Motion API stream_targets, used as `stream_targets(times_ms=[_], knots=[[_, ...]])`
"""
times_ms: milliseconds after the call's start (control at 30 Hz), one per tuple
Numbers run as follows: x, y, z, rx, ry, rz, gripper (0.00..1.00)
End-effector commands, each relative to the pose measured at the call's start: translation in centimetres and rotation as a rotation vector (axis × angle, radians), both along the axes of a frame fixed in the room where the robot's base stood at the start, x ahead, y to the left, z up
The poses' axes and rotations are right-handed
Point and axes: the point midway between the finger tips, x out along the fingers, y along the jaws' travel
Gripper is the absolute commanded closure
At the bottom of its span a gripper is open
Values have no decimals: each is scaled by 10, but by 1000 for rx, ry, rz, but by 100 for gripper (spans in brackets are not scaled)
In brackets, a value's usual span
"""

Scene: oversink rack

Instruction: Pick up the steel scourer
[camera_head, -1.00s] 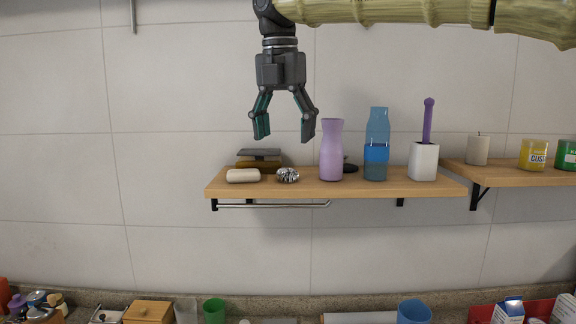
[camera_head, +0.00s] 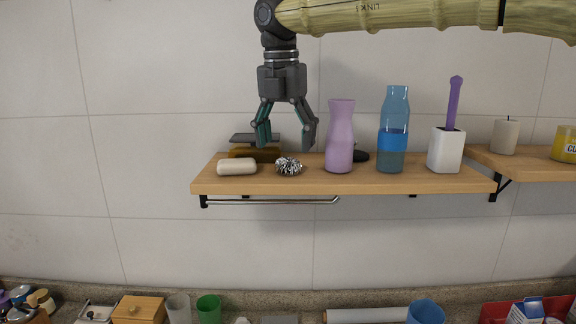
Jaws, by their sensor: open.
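The steel scourer (camera_head: 289,166) is a small shiny silver clump on the wooden wall shelf (camera_head: 345,185), near the front and left of its middle. My gripper (camera_head: 287,143) points down with its two fingers spread, just above the scourer in the picture. The fingers are empty. The right fingertip appears close to the pink vase. I cannot tell the exact depth between the fingertips and the scourer.
A cream roll (camera_head: 237,167) lies left of the scourer, with a brown and grey stack (camera_head: 256,154) behind. A pink vase (camera_head: 340,137), blue bottle (camera_head: 393,135) and white brush holder (camera_head: 445,150) stand to the right. A rail (camera_head: 270,201) hangs below the shelf.

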Motion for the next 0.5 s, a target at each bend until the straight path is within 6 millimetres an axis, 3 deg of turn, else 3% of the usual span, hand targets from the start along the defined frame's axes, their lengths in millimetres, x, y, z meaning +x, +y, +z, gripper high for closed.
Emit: stream_targets(times_ms=[333,500], knots=[[4,-3,-38,-1,1,0,26],[5,-4,-47,1,0,-2,26]])
